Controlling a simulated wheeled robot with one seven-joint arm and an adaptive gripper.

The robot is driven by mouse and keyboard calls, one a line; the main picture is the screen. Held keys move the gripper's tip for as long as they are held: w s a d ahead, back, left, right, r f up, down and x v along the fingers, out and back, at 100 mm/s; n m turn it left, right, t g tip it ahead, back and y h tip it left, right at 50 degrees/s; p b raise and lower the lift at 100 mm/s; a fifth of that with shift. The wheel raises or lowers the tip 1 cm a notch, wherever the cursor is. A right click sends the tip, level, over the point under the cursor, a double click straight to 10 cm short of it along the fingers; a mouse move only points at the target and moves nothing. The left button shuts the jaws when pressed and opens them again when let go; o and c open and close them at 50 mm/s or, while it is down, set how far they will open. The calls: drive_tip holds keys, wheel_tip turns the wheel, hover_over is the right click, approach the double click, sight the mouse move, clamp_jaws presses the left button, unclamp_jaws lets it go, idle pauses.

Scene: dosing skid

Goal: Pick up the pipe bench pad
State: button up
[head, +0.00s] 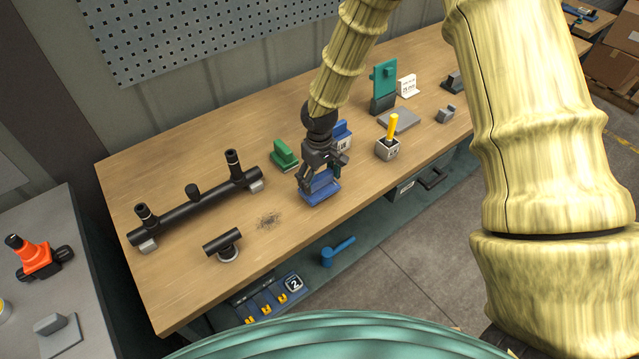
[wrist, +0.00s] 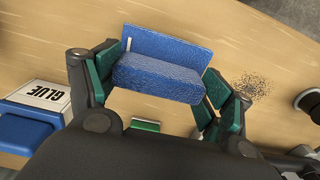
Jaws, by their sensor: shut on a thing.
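A blue pad (head: 318,189), a flat plate with a raised block-shaped grip, is near the front edge of the wooden bench. My gripper (head: 321,174) points down over it and is shut on its raised grip. In the wrist view the blue pad (wrist: 157,76) lies between my two green-lined fingers, one at each end of the grip. It looks at or very near the bench top; I cannot tell whether it touches. A green pad (head: 285,155) of similar shape stands to the left, behind my gripper. No label tells which one is the pipe bench pad.
A black pipe assembly (head: 195,208) and a short black tee (head: 222,242) lie left. Dark debris (head: 269,221) is beside the pad. A box marked GLUE (wrist: 40,96) is close by. A grey holder (head: 387,150) with a yellow-handled tool stands right. The bench (head: 180,285) is clear at front left.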

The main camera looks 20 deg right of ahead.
drive_tip(key=s+r+b, duration=0.1)
drive_tip(key=s+b, duration=0.1)
drive_tip(key=s, duration=0.6)
drive_tip(key=s+a+r+b, duration=0.1)
drive_tip(key=s+r+b, duration=0.1)
drive_tip(key=s, duration=0.6)
drive_tip(key=shift+b, duration=0.8)
